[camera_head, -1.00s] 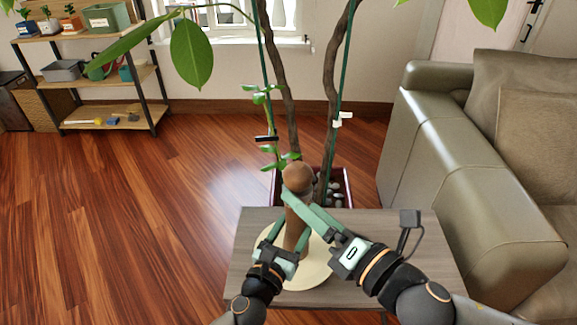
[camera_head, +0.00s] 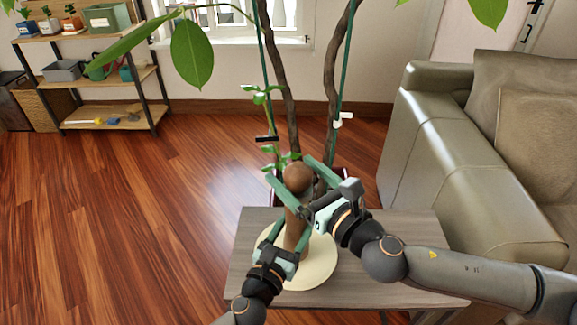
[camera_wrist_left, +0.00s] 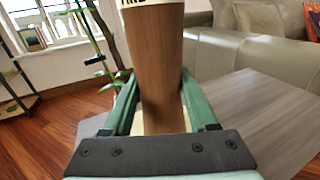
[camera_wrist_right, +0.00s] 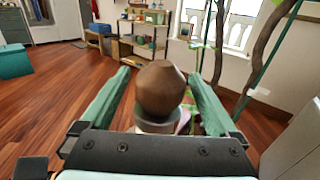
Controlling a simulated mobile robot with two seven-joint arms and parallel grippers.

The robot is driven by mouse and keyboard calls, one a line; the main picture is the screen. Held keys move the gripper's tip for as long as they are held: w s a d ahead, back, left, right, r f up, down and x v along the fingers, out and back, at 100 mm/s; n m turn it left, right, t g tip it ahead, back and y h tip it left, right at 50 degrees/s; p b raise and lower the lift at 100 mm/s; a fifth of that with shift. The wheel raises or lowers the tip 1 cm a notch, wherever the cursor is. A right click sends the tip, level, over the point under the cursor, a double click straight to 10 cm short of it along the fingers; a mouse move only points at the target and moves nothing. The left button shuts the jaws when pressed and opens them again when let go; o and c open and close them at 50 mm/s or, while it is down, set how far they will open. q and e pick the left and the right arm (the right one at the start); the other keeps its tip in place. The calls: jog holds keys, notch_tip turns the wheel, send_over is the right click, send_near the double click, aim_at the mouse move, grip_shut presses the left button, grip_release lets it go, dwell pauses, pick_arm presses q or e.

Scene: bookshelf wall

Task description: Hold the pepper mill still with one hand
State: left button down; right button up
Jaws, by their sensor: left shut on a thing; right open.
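The wooden pepper mill (camera_head: 294,236) stands upright on a round cream plate or board (camera_head: 318,268). My left gripper (camera_head: 287,238) is shut on the mill's lower body; the brown body (camera_wrist_left: 160,80) shows between its green fingers in the left wrist view. My right gripper (camera_head: 297,170) is open at the mill's rounded top, one finger to each side. In the right wrist view the brown knob (camera_wrist_right: 161,88) sits between the spread fingers, with gaps on both sides. The right fingers partly cover the mill's upper part in the head view.
The small grey-brown table (camera_head: 400,250) carries the plate. A potted plant (camera_head: 330,100) rises directly behind it. A greenish leather sofa (camera_head: 440,160) stands to the right. A shelf (camera_head: 100,118) stands at the far left, with open wooden floor before it.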

jog(key=shift+x, duration=1.3)
jog(key=shift+c, duration=0.2)
jog(key=shift+s, duration=0.1)
jog(key=c, duration=1.3)
jog(key=shift+m+t+h, duration=0.3)
jog(key=m+t+h, duration=0.1)
jog(key=m+h, duration=0.1)
jog(key=shift+d+t+h, duration=0.15)
jog(key=shift+t+h, duration=0.15)
jog(key=shift+h, duration=0.1)
jog(key=m+h, duration=0.1)
jog(key=m+t+h, duration=0.1)
jog(key=h, duration=0.1)
jog(key=d+m+h, duration=0.1)
jog(key=h, duration=0.1)
jog(key=shift+w+m, duration=0.3)
jog(key=shift+d+m+h, duration=0.25)
jog(key=shift+m+h, duration=0.6)
jog(key=shift+h, duration=0.5)
jog(key=shift+d+m+h, duration=0.3)
jog(key=shift+m+h, duration=0.5)
jog(key=shift+h, duration=0.6)
jog(key=shift+d+m+h, duration=0.25)
jog(key=shift+m+h, duration=0.6)
jog(key=shift+h, duration=0.5)
